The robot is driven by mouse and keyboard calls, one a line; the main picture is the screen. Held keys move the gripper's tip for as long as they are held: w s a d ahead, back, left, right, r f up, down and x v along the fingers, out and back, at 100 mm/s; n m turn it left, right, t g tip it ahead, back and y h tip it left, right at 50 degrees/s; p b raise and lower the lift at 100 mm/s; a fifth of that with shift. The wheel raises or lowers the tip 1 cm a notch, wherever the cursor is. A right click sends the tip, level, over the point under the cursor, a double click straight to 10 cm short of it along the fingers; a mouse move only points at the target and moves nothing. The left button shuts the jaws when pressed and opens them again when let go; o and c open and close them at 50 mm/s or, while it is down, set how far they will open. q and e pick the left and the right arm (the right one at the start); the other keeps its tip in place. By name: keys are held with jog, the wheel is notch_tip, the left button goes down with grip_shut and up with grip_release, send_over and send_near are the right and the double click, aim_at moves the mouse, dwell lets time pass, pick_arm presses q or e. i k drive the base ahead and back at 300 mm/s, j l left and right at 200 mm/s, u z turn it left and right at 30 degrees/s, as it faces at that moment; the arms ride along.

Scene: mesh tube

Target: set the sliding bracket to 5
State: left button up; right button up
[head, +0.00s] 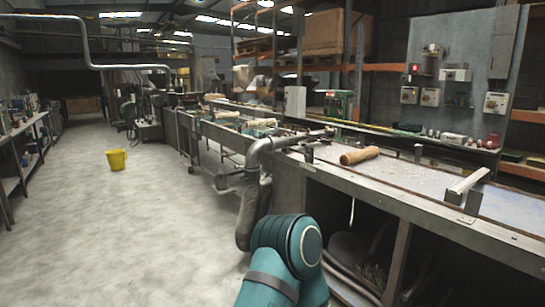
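A pale metal bar (468,183) with dark end pieces lies across the right part of the long workbench (420,207). It looks like the sliding bracket, but I cannot be sure at this size. I cannot read a scale or the number 5 near it. A small dark upright piece (309,153) stands at the bench's left end, and another small upright (418,152) is on its far side. Neither of my grippers is in view. Only a teal link of my arm shows at the bottom, in front of the bench.
A tan wooden cylinder (360,155) lies on the bench. A grey pipe (262,155) bends down at the bench's left end. The shelf below the bench holds dark items. A yellow bucket (117,159) stands on the open floor at left. Control boxes (409,95) hang behind the bench.

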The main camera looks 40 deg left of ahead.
aim_at(309, 155)
jog(key=u, duration=1.15)
jog(key=i+j, duration=0.1)
jog(key=i, duration=0.5)
jog(key=i+j+z, duration=0.1)
jog(key=i, duration=0.45)
jog(key=i+j, duration=0.15)
jog(key=i, duration=0.45)
jog(key=i+j+z, duration=0.1)
jog(key=i, duration=0.45)
